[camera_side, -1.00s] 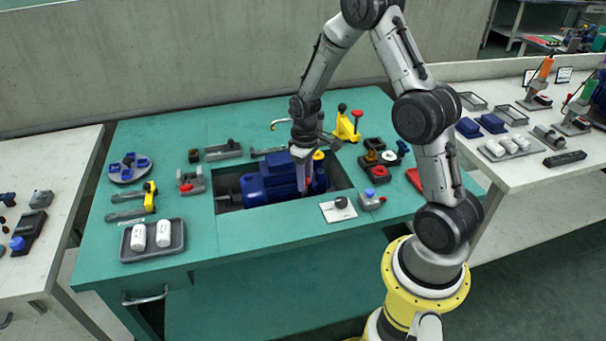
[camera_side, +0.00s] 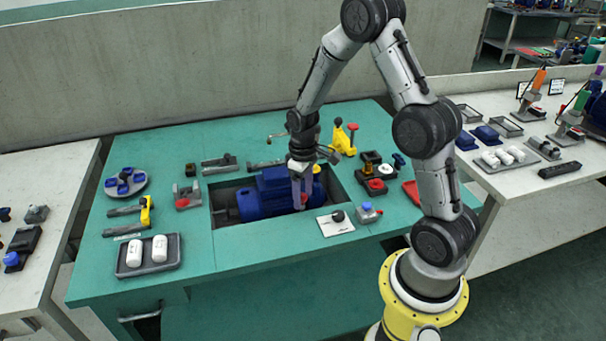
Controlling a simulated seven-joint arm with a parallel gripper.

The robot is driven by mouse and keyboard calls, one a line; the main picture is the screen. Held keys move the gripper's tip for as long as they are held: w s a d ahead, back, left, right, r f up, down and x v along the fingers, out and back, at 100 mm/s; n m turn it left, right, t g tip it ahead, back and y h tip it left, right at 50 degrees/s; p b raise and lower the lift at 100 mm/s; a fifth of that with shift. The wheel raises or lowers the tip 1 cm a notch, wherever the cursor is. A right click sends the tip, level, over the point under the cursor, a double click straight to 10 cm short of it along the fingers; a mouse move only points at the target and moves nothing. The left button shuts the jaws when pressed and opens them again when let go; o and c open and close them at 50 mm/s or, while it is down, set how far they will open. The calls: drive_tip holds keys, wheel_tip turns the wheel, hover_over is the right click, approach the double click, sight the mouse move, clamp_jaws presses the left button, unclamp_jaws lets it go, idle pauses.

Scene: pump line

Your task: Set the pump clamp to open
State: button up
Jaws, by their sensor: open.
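The blue pump (camera_side: 262,195) lies in a rectangular recess in the green bench. A yellow toggle clamp (camera_side: 343,141) with dark and red-tipped levers stands behind the recess, to its right. Another yellow-handled clamp-like part (camera_side: 146,211) lies at the left of the bench. I cannot tell for sure which one is the pump clamp, or its setting. My gripper (camera_side: 300,203) points down over the right part of the pump, open and with nothing visible in it. It hides part of the pump's right end. Whether its fingers touch the pump is unclear.
A dark tray (camera_side: 150,271) with two white cylinders stands at front left. A white plate with a black knob (camera_side: 335,223) and a blue-buttoned box (camera_side: 367,213) sit right of the recess. Dark blocks (camera_side: 372,173) stand behind them. The bench front is clear.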

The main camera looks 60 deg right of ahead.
wheel_tip(320, 180, up, 13)
idle(0.3)
drive_tip(key=shift+f, duration=0.1)
drive_tip(key=s+a+r+n+t, duration=0.2)
drive_tip(key=s+a+r+t, duration=0.3)
drive_tip(key=a+r, duration=0.55)
drive_tip(key=s+a+m, duration=0.2)
drive_tip(key=s+a, duration=0.1)
drive_tip(key=s, duration=1)
drive_tip(key=shift+f+t, duration=0.2)
drive_tip(key=shift+t, duration=0.1)
drive_tip(key=shift+a, duration=0.1)
idle(0.5)
